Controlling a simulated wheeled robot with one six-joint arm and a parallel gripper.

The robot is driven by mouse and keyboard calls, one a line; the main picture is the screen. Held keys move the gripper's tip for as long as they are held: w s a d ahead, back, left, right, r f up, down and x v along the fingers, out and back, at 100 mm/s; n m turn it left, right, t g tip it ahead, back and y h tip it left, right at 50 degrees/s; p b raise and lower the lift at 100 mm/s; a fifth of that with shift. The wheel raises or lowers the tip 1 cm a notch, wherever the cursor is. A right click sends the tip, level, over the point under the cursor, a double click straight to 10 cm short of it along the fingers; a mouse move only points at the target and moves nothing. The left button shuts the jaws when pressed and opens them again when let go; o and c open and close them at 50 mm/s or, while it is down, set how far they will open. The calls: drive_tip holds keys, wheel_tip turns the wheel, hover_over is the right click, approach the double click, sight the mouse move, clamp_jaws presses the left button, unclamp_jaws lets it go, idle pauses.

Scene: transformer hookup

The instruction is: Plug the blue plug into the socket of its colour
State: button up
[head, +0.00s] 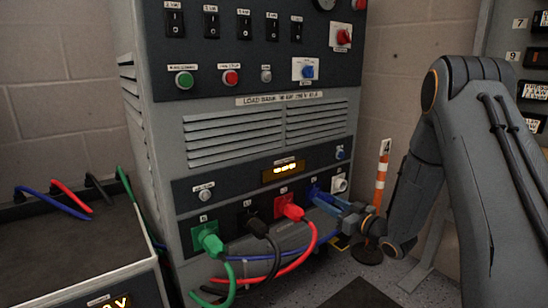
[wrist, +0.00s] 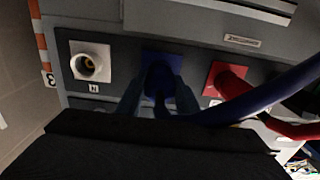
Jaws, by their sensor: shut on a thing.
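The blue plug (wrist: 158,82) is between the fingers of my gripper (wrist: 157,100) in the wrist view. It is in front of the blue socket plate (wrist: 173,57) and lines up with it. The plug's front overlaps the socket, and I cannot tell how deep it sits. In the head view my gripper (head: 328,201) is shut at the blue socket (head: 313,189), at the right part of the lower panel. The fingers largely hide the plug there. Its blue cable (wrist: 265,92) runs off to the right in the wrist view.
A red plug (head: 293,211), a black plug (head: 256,226) and a green plug (head: 211,242) sit at their sockets, with cables hanging in front. A white socket (head: 340,184) is empty. An orange-and-white post (head: 381,180) stands right of the cabinet (head: 160,130).

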drive_tip(key=shift+m+p, duration=2.85)
drive_tip(key=shift+m, duration=0.75)
drive_tip(key=shift+p, duration=0.3)
drive_tip(key=shift+m+p, duration=1.55)
drive_tip(key=shift+m, duration=0.95)
drive_tip(key=shift+r+m, duration=0.1)
drive_tip(key=shift+m, duration=0.2)
drive_tip(key=o, duration=1.3)
drive_tip(key=shift+s+d, duration=0.1)
drive_tip(key=shift+s, duration=0.05)
